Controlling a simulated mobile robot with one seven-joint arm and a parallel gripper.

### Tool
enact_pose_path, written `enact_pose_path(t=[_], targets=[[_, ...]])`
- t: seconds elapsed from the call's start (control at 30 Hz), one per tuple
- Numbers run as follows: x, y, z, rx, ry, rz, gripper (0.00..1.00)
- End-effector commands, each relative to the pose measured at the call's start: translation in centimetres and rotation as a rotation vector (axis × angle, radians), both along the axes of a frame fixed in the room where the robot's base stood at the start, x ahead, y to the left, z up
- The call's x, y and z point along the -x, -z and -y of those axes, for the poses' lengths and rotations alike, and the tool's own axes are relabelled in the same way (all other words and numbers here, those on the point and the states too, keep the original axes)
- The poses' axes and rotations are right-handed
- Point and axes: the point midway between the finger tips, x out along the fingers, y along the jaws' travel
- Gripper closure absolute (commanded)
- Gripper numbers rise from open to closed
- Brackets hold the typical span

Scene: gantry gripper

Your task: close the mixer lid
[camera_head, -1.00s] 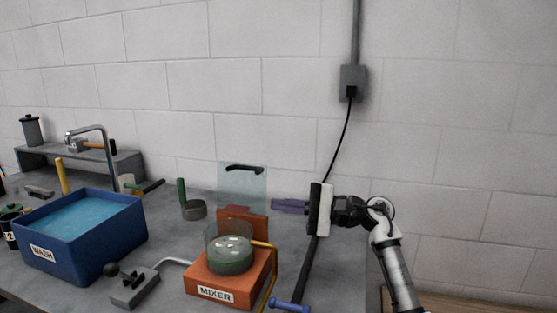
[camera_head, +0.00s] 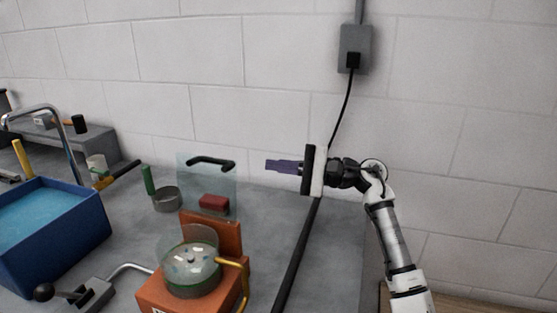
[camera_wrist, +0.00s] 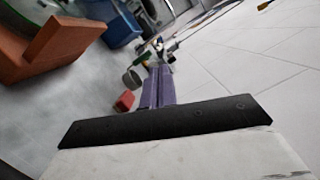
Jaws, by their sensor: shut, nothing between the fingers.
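The orange mixer (camera_head: 184,293) stands on the bench, with a clear round bowl (camera_head: 190,262) on top. Its lid (camera_head: 206,184) is a clear upright panel with a black handle (camera_head: 211,162), raised behind the bowl, so the mixer is open. My gripper (camera_head: 267,164) has purple fingers, shut and empty. In the head view it points left, to the right of the lid at about handle height, and does not touch it. In the wrist view the fingers (camera_wrist: 158,75) show, with part of the orange mixer (camera_wrist: 60,50) at the upper left; the lid is not clear there.
A red block (camera_head: 214,203) shows through the lid panel; it also shows in the wrist view (camera_wrist: 125,101). The blue wash tub (camera_head: 85,240) and a lever box (camera_head: 88,295) are to the left. A black cable (camera_head: 297,250) runs right of the mixer. The wall is behind.

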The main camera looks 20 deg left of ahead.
Motion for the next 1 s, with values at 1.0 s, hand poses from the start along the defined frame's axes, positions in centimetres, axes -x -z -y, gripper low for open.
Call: enact_pose_path(t=[1.0], targets=[[5.6, -2.0, -6.7, -0.001, 0.0, 0.0, 1.0]])
